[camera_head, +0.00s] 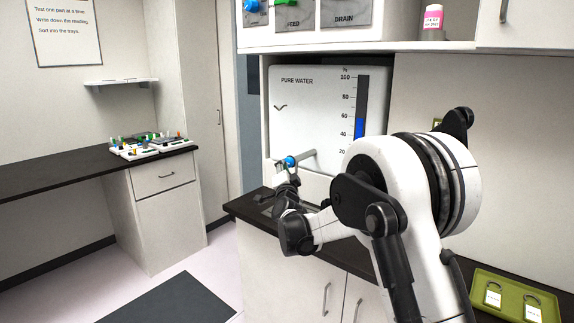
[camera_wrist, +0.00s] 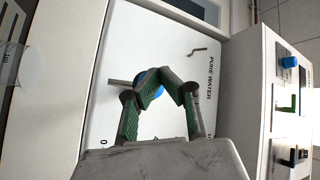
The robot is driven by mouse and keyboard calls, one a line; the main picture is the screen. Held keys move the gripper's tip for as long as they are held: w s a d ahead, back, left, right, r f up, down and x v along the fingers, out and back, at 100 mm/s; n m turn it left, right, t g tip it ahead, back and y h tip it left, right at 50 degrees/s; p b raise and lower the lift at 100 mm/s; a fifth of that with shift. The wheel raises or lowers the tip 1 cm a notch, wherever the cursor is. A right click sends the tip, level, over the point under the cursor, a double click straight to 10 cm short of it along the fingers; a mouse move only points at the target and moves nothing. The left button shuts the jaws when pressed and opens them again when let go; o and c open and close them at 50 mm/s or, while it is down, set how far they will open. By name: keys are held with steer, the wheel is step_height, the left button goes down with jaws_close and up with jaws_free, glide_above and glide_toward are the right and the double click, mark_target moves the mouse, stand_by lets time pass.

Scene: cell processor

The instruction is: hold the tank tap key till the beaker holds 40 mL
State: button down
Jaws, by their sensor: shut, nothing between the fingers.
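The white tank (camera_head: 310,92) marked PURE WATER stands in the middle of the head view; its blue gauge bar (camera_head: 359,129) reaches a little under 60 %. The tap's blue key (camera_head: 289,161) sits on a grey spout low on the tank front. It also shows in the wrist view (camera_wrist: 147,80), partly behind my fingers. My gripper (camera_wrist: 168,78) is shut and empty, its fingertips right at the key; I cannot tell if they touch it. A clear marked vessel, probably the beaker (camera_wrist: 12,62), shows cut off at the left of the wrist view; its water level is unclear.
A box with FEED and DRAIN panels (camera_head: 345,17) is above the tank on a shelf. A green tray (camera_head: 480,306) lies on the dark counter at lower right. A side bench (camera_head: 60,176) is at left.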

steer(key=shift+w+d, duration=0.25)
steer(key=shift+w, duration=0.05)
stand_by(1.5)
steer(key=shift+s, duration=0.1)
stand_by(4.3)
steer(key=shift+s+a+b, duration=0.35)
steer(key=shift+s+a, duration=0.25)
steer(key=shift+s, duration=0.05)
steer(key=shift+s, duration=0.1)
steer(key=shift+s+a+b, duration=0.2)
steer(key=shift+s+a, duration=0.55)
steer(key=shift+s, duration=0.2)
steer(key=shift+s+a+b, duration=0.2)
steer(key=shift+s+a, duration=0.55)
steer(key=shift+s, duration=0.2)
